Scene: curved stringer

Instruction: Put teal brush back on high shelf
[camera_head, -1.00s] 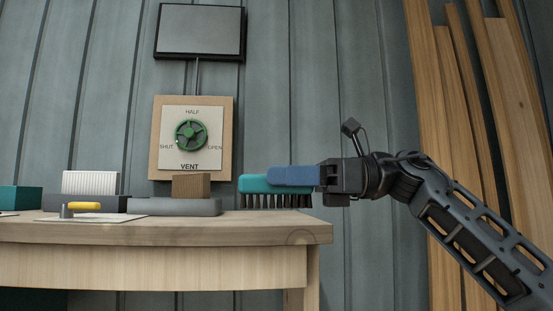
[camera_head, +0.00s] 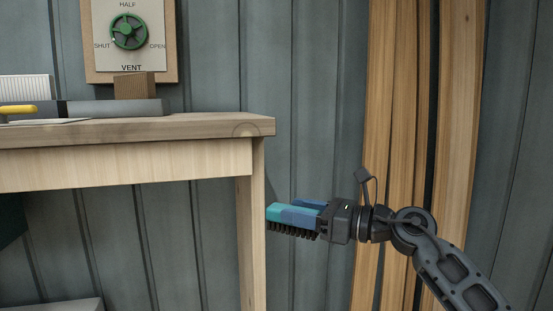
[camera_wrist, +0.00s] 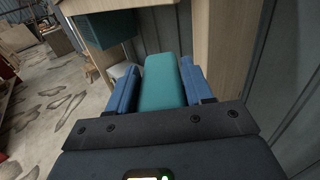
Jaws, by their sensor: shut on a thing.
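The teal brush (camera_head: 287,213) has a teal back and dark bristles that point down. My gripper (camera_head: 305,208) is shut on it, with one blue finger on each side. In the head view the brush is right of the table leg and below the table top. In the wrist view the brush (camera_wrist: 161,82) lies between the two blue fingers (camera_wrist: 160,88) and points away from the camera. No high shelf can be made out in these views.
The wooden table (camera_head: 130,158) stands left of my gripper, its leg (camera_head: 252,230) close to the brush tip. A teal box (camera_wrist: 110,58) shows beneath it. Wooden planks (camera_head: 425,130) lean on the wall behind my arm. A vent panel (camera_head: 128,40) hangs above the table.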

